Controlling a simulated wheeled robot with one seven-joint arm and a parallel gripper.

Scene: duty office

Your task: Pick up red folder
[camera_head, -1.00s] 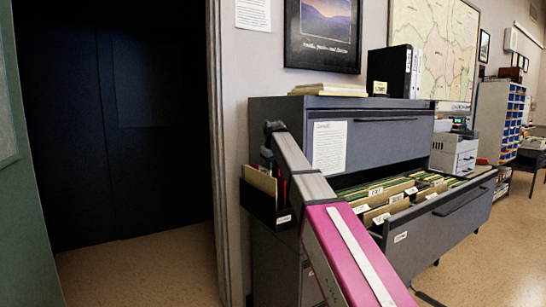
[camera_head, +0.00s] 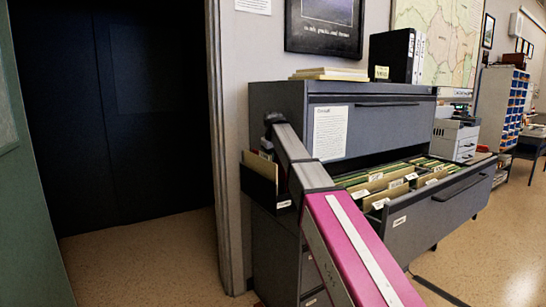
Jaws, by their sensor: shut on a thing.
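A narrow dark-red strip, the red folder (camera_head: 267,156), shows beside my arm at the gripper, above the holder's rim. The gripper is shut on it. Most of the folder is hidden. A tan folder (camera_head: 259,167) stands in the holder, just left of it.
The grey cabinet (camera_head: 370,92) has an open drawer (camera_head: 455,200) full of tabbed files, sticking out to the right of my arm. Black binders (camera_head: 391,56) and a pale stack (camera_head: 329,74) stand on top. A dark doorway (camera_head: 110,120) and open floor (camera_head: 150,265) lie to the left.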

